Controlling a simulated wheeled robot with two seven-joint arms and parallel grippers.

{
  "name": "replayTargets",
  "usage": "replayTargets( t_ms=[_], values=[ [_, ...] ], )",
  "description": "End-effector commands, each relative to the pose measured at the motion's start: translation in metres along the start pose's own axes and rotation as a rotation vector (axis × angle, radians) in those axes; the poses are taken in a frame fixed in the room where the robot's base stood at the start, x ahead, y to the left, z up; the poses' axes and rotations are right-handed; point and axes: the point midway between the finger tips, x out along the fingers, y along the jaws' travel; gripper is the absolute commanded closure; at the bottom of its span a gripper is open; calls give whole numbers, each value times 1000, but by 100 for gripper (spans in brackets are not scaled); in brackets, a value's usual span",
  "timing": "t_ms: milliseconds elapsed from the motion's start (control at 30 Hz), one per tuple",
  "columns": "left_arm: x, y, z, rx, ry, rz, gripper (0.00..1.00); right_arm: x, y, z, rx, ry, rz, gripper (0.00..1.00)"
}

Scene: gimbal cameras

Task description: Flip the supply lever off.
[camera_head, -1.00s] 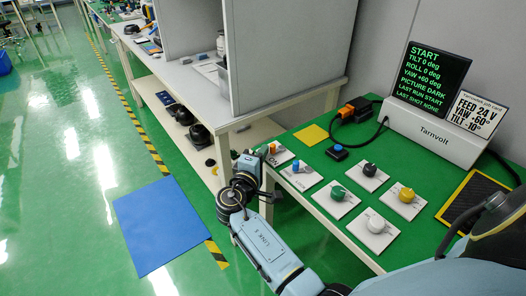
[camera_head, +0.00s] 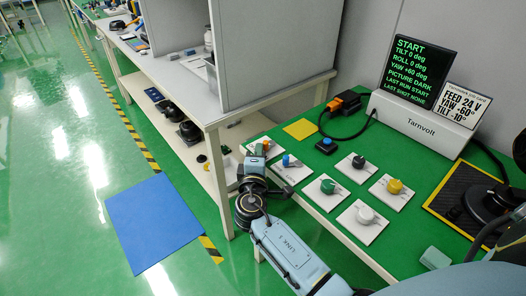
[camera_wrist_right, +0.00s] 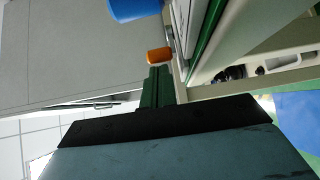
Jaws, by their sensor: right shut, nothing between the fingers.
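A small orange-tipped lever (camera_head: 266,144), which I take for the supply lever, stands on a white plate at the near left end of the green bench. My right gripper (camera_head: 259,151) is shut and empty right beside it, partly covering it and its plate. In the right wrist view the orange tip (camera_wrist_right: 158,55) lies just beyond the end of the green fingers (camera_wrist_right: 158,72). I cannot tell whether they touch. A blue knob (camera_wrist_right: 135,8) is beyond it. The lever's position is too small to read. My left gripper is not in view.
White plates carry a blue knob (camera_head: 287,160), green knob (camera_head: 327,186), black knob (camera_head: 358,161), yellow knob (camera_head: 394,186) and white knob (camera_head: 365,214). The Tarnvolt box (camera_head: 421,126) with its dark screen (camera_head: 418,72) stands behind. A grey-walled bench (camera_head: 270,90) adjoins at left.

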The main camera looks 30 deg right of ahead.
Motion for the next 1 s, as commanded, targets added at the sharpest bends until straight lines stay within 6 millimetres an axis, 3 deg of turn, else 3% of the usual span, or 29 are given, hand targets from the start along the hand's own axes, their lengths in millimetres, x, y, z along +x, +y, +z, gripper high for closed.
replayTargets(
  t_ms=[567, 867, 1000],
  values=[
    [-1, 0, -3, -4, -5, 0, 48, -2, 0, -4, -1, -1, 1, 100],
    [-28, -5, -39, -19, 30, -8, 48, -14, -2, -36, 1, -1, 1, 100],
    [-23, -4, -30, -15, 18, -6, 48, -52, 0, -35, -1, 0, -3, 100]
  ],
)
